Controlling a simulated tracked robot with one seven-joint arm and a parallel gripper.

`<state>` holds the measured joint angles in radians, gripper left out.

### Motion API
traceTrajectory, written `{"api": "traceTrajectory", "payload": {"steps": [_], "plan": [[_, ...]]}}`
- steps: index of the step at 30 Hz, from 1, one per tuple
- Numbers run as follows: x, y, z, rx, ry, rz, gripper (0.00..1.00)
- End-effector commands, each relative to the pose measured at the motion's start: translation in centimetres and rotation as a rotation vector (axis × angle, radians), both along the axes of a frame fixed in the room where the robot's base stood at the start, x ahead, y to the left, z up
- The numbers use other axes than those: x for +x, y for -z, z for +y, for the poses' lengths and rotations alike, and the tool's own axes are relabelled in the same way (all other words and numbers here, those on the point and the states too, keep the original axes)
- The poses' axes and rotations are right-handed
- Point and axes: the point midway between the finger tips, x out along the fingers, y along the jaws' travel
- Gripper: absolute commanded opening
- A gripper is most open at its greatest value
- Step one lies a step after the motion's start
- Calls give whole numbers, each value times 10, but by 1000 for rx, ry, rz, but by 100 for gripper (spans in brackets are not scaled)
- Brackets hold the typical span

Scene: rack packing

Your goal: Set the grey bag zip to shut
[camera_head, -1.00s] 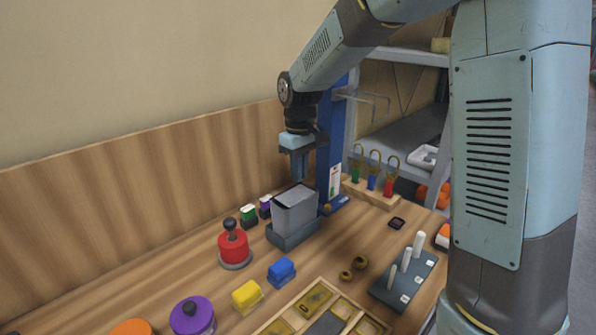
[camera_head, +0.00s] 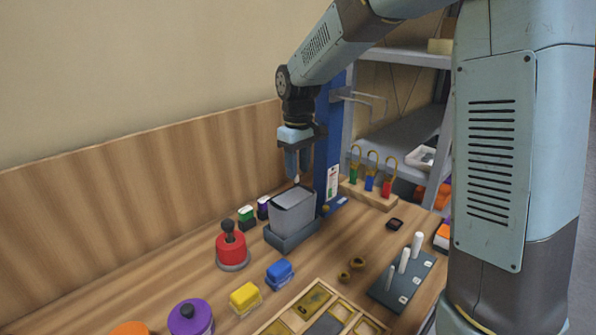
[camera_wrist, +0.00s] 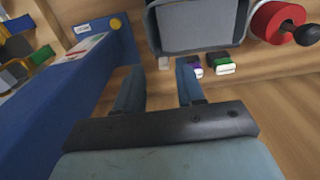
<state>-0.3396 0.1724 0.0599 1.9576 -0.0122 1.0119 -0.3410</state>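The grey bag (camera_head: 293,213) stands upright in a dark grey base at the back of the bench. In the wrist view its top (camera_wrist: 198,25) shows as a grey panel inside a darker rim. A small pale tab (camera_wrist: 164,63) shows by the bag's near edge, just beyond my fingertips; I cannot tell whether it is the zip pull. My gripper (camera_head: 298,175) points down just above the bag's back edge. Its two fingers are apart with nothing between them, as the wrist view (camera_wrist: 160,78) also shows. The zip's setting cannot be made out.
A blue upright panel (camera_head: 328,135) stands close at the bag's right. A red knobbed cylinder (camera_head: 232,250) and small green-topped and purple-topped containers (camera_head: 246,217) are to its left. Blue (camera_head: 280,272) and yellow (camera_head: 245,297) blocks lie in front. Hooked padlock-like pieces (camera_head: 371,183) stand at the right.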

Motion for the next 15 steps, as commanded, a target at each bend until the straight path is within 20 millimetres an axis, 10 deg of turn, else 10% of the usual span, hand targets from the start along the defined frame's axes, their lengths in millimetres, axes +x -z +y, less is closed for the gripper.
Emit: {"api": "traceTrajectory", "payload": {"steps": [15], "plan": [[1,-97,0,1,0,-3,38]]}}
